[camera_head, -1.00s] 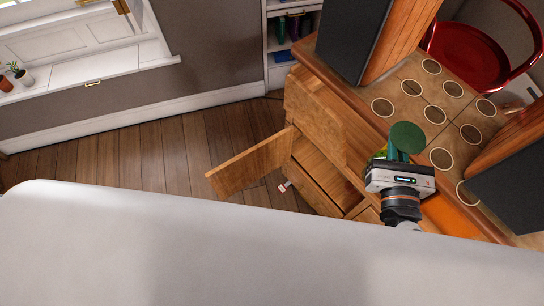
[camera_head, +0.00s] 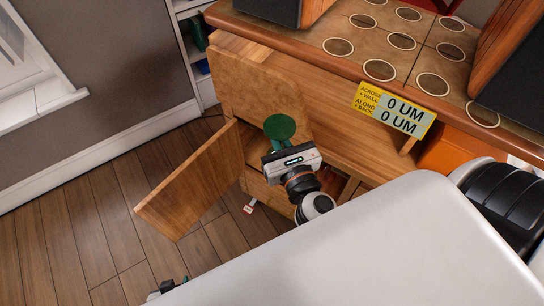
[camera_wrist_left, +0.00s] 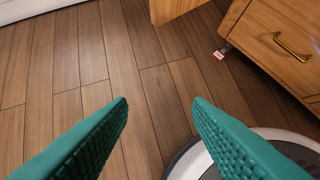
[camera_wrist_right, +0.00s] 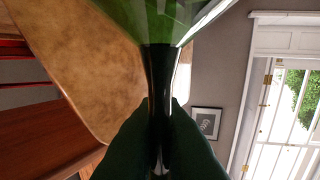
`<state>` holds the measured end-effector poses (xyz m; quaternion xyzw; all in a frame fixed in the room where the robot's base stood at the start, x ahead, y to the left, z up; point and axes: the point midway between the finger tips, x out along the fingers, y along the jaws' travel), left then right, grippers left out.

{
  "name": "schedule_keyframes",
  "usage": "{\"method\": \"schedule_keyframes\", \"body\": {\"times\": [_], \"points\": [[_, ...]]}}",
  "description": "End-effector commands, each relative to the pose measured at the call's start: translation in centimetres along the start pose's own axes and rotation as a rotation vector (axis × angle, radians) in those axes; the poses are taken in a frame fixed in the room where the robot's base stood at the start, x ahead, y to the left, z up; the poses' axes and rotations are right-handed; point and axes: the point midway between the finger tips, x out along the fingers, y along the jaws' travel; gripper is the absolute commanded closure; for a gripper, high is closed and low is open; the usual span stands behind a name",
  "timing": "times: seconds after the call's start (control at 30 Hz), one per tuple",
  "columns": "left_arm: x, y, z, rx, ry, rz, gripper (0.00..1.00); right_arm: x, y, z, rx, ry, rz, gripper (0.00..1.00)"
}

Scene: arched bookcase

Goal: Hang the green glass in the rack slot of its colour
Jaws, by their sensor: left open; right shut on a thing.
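In the right wrist view the dark fingers (camera_wrist_right: 160,130) close around the stem, with the clear green bowl (camera_wrist_right: 150,20) at the picture's top. My left gripper (camera_head: 168,287) is at the bottom of the head view; its teal fingers (camera_wrist_left: 160,115) are open and empty above the floor. I cannot make out a rack slot.
A cabinet door (camera_head: 190,180) stands open left of my right gripper. The tiled counter (camera_head: 420,45) bears several ringed circles, with dark upright panels on both sides. A yellow-edged readout sign (camera_head: 397,108) shows 0 UM twice. The wooden floor (camera_head: 80,230) at left is clear.

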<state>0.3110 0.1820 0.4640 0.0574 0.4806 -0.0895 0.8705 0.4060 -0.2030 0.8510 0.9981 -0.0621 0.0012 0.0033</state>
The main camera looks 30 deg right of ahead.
Motion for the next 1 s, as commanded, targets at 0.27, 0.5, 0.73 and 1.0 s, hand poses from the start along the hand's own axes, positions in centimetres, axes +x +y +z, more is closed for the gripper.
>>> {"method": "schedule_keyframes", "body": {"times": [0.27, 0.5, 0.73, 1.0], "points": [[0.3, -0.2, 9.0, -0.001, -0.292, -0.001, 0.54, 1.5, 0.3, 12.8, 0.003, 0.0, 0.071, 1.0], [-4.7, -0.3, 13.7, -0.002, -0.505, -0.001, 0.54, 2.6, 0.4, 20.4, 0.005, -0.001, 0.12, 1.0], [-8.5, -0.4, 15.4, -0.003, -0.609, -0.001, 0.54, 3.1, 0.4, 23.4, 0.008, -0.003, 0.144, 1.0], [-9.4, -0.4, 15.7, -0.003, -0.622, -0.001, 0.54, 3.1, 0.4, 23.3, 0.007, -0.004, 0.147, 1.0]]}}
